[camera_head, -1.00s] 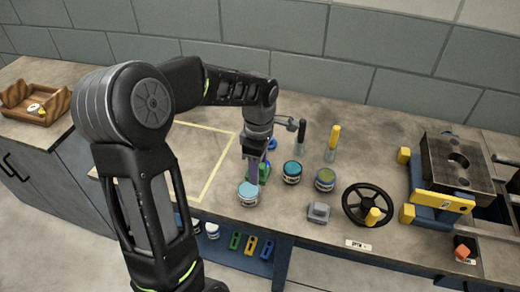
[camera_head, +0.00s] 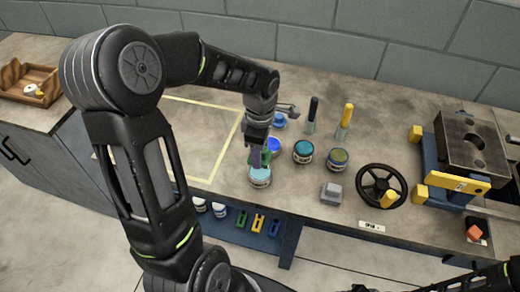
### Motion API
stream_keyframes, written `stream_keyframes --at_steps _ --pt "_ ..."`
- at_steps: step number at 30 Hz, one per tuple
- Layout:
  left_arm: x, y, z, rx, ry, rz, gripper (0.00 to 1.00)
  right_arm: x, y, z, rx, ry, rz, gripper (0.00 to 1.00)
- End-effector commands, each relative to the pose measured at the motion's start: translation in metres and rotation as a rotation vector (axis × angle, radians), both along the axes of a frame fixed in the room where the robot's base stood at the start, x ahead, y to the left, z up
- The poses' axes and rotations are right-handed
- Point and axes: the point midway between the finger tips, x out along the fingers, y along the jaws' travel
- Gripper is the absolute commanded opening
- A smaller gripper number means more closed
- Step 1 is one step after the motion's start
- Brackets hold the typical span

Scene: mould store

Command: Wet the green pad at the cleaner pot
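My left gripper (camera_head: 258,160) points down just behind and above the light-blue pot (camera_head: 260,180) near the bench's front edge. It appears shut on the green pad (camera_head: 266,157), whose green shows on both sides of the dark fingers. The fingers hide much of the pad, and I cannot tell whether it touches the pot. Behind it is a round blue piece (camera_head: 274,145), partly hidden. A teal-topped pot (camera_head: 303,152) and an olive-topped pot (camera_head: 337,160) stand to the right. The pot labels are too small to read.
A black-handled brush (camera_head: 312,112) and a yellow-handled one (camera_head: 345,120) stand behind the pots. A grey block (camera_head: 331,194), a black handwheel (camera_head: 381,186) and a steel mould (camera_head: 470,145) are to the right. A yellow-outlined area (camera_head: 195,140) on the left looks clear. A wooden tray (camera_head: 45,98) is far left.

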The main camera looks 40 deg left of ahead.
Motion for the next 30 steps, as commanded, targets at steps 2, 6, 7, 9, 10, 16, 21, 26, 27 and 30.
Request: stream_keyframes --at_steps 2,6,7,9,10,16,21,26,27,30 --pt "0.0 0.0 -0.012 -0.001 0.002 0.0 0.18 0.0 0.0 -0.009 0.0 0.0 0.0 0.36" --pt "0.0 0.0 -0.027 -0.001 0.002 -0.001 0.18 0.0 0.0 -0.019 0.0 -0.001 0.0 0.36" --pt "0.0 0.0 -0.03 0.0 0.001 -0.001 0.18 0.0 0.0 -0.02 0.0 -0.001 0.0 0.36" --pt "0.0 0.0 -0.036 -0.001 0.001 0.0 0.18 0.0 0.0 -0.024 0.0 -0.002 -0.001 0.36" --pt "0.0 0.0 -0.038 -0.001 0.001 0.0 0.18 0.0 0.0 -0.026 0.0 -0.002 -0.001 0.36" --pt "0.0 0.0 -0.046 0.0 0.001 0.001 0.18 0.001 0.0 -0.03 0.0 -0.002 -0.001 0.36" --pt "0.0 0.0 -0.046 0.0 0.0 0.0 0.18 0.001 0.0 -0.03 0.0 -0.002 -0.001 0.36" --pt "0.0 0.0 -0.046 0.0 0.0 0.0 0.18 0.001 0.0 -0.029 0.0 -0.002 -0.001 0.36" --pt "0.0 0.0 -0.046 0.0 0.001 0.0 0.18 0.001 0.0 -0.029 0.0 -0.002 -0.001 0.36" --pt "0.0 0.0 -0.046 0.0 0.001 0.0 0.18 0.0 0.0 -0.029 0.0 -0.002 -0.001 0.36"
